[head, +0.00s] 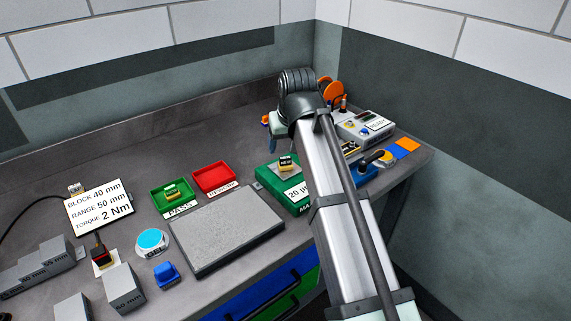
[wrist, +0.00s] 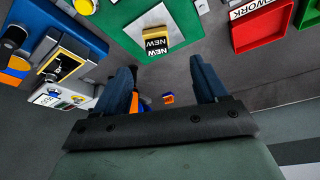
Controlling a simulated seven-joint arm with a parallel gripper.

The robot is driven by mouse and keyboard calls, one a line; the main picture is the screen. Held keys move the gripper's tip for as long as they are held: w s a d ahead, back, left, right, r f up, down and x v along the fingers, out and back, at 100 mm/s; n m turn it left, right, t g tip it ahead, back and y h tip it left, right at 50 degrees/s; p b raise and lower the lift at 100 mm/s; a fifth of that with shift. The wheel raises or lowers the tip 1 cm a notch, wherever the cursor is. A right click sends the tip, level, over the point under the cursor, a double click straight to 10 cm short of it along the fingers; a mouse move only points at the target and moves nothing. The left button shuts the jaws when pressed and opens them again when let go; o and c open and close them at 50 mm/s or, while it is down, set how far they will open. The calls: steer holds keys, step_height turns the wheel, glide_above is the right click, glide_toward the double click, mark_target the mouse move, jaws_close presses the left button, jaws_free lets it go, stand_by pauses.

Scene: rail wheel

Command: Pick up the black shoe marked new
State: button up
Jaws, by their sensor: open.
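The small shoe marked NEW (head: 286,162) sits on a light plate on top of the green box (head: 268,184), left of my arm. In the wrist view the shoe (wrist: 156,40) shows with a yellow top and a NEW label, on the same green box (wrist: 187,18). My gripper (wrist: 164,75) is open and empty, with its two blue fingers apart. The shoe lies beyond the fingertips, toward the upper edge of the wrist view, and is not between them. In the head view my arm mostly hides the gripper.
The red REWORK tray (head: 215,177) and green PASS tray (head: 171,194), holding a yellow-topped piece, stand left of the green box. A grey plate (head: 226,232) lies in front. A grey device (head: 365,128) and blue fixture (head: 367,172) stand right of my arm. Walls close the back.

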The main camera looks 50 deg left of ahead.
mark_target(286, 158)
steer(key=shift+w+x, duration=0.15)
steer(key=shift+x, duration=1.95)
steer(key=shift+w+x, duration=0.15)
steer(key=shift+x, duration=2)
steer(key=shift+r, duration=0.1)
steer(key=c, duration=1.2)
